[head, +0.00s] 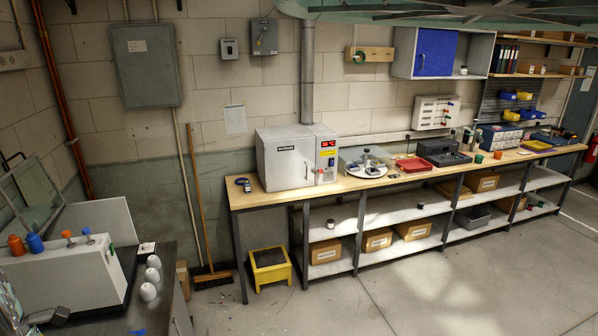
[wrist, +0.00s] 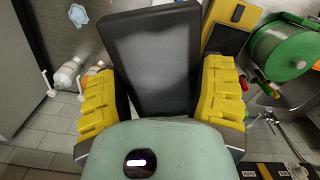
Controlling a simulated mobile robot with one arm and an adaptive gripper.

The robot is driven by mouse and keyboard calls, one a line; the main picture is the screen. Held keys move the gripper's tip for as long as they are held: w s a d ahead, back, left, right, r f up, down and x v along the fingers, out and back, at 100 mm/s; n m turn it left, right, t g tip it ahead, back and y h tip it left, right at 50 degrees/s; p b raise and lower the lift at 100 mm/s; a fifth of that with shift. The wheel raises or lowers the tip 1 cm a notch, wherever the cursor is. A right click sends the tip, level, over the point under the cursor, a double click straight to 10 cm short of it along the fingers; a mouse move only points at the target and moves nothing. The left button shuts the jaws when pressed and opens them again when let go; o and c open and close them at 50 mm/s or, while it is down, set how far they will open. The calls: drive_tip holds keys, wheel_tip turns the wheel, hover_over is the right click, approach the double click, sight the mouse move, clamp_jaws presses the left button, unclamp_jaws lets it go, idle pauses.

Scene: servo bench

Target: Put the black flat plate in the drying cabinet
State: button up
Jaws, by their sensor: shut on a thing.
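The black flat plate (wrist: 150,60) is in the wrist view, with a greyish sheen on its broad face. My gripper (wrist: 160,85) has its yellow-padded fingers on either side of the plate and is shut on it. The plate's near end is hidden behind the gripper body. In the head view, a white box-shaped cabinet (head: 284,163) with a red lit display stands on the wooden bench, and looks like the drying cabinet. Its front door looks closed. My gripper and the plate are not seen in the head view.
On the bench (head: 262,197), a small dark device (head: 243,184) stands left of the cabinet and a red tray (head: 413,164) to its right. The floor (head: 420,300) in front is clear. The wrist view shows a green reel (wrist: 284,48) and white bottles (wrist: 68,73).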

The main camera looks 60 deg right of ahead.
drive_tip(key=shift+w+r+m, duration=0.25)
drive_tip(key=shift+w+r, duration=0.1)
drive_tip(key=shift+r, duration=0.2)
drive_tip(key=shift+w+r+m, duration=0.25)
drive_tip(key=shift+w+r, duration=0.05)
drive_tip(key=shift+r, duration=0.2)
wheel_tip(320, 180, up, 31)
drive_tip(key=a+m+p, duration=0.1)
drive_tip(key=m+p, duration=0.3)
drive_tip(key=m, duration=0.9)
drive_tip(key=shift+w+a+f+m, duration=0.2)
drive_tip(key=shift+w+m, duration=0.1)
drive_tip(key=shift+w, duration=0.15)
